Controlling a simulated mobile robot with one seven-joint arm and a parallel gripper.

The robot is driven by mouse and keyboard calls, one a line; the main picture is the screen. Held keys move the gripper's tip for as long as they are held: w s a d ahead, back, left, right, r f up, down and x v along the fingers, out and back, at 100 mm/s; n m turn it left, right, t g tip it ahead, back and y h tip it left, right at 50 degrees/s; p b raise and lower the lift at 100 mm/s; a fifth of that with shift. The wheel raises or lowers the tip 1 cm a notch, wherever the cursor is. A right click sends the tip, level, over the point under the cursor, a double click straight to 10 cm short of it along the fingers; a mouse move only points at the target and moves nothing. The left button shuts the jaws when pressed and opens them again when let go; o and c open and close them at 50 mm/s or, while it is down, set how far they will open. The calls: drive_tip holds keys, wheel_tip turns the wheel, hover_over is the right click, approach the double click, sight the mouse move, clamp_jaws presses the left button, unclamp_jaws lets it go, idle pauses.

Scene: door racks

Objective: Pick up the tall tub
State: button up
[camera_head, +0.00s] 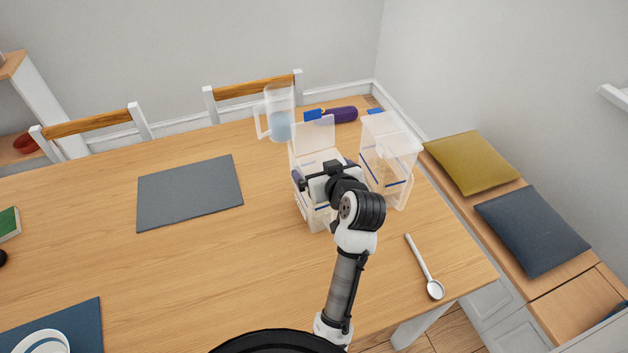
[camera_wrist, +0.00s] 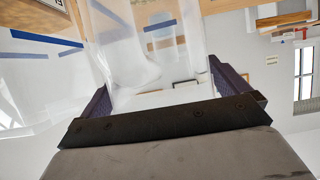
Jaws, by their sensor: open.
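Two clear plastic tubs with blue lines stand side by side near the far right of the table. The left tub (camera_head: 313,138) has a raised clear panel at its back and is partly hidden by my gripper (camera_head: 318,181). The right tub (camera_head: 390,145) stands just right of my gripper. I cannot tell for sure which is the tall tub. In the wrist view, my open gripper (camera_wrist: 160,82) has one dark finger on each side of a clear tub wall (camera_wrist: 135,60). Whether the fingers touch it is unclear.
A clear jug (camera_head: 279,115) stands behind the left tub. A purple and blue bottle (camera_head: 335,115) lies behind both tubs. A white spoon (camera_head: 424,268) lies at the front right. A grey mat (camera_head: 190,192) lies to the left, with bare table around it.

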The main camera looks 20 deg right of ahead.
drive_tip(key=shift+s, duration=0.1)
drive_tip(key=shift+c, duration=1)
drive_tip(key=c, duration=1.3)
drive_tip(key=shift+r, duration=0.15)
